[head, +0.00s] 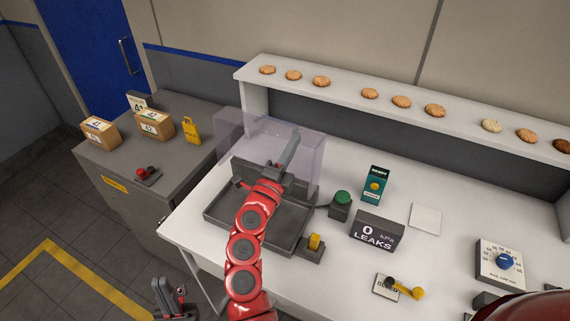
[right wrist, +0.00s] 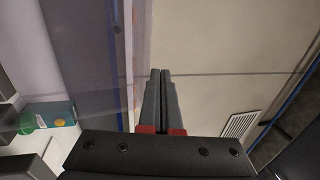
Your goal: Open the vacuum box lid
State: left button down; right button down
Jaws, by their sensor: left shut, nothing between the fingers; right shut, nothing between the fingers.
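The vacuum box has a dark grey base (head: 213,214) on the white table and a clear, purple-tinted lid (head: 232,130). The lid stands raised at the back of the base. My right arm reaches over the base, and its gripper (head: 292,142) is shut and empty, overlapping the lid in the head view. I cannot tell whether it touches the lid. In the right wrist view the shut fingertips (right wrist: 160,73) point away, with the see-through lid panel (right wrist: 95,75) to their left. My left gripper (head: 178,292) is shut and empty, low at the left, off the table.
A green button (head: 342,197), a yellow-topped switch (head: 314,242) and a display reading 0 kPa LEAKS (head: 377,231) stand right of the base. A shelf (head: 345,87) with several biscuits runs behind. A grey cabinet (head: 140,195) with boxes stands left.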

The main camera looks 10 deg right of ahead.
jog(key=shift+b+x, duration=0.4)
jog(key=shift+x, duration=1.95)
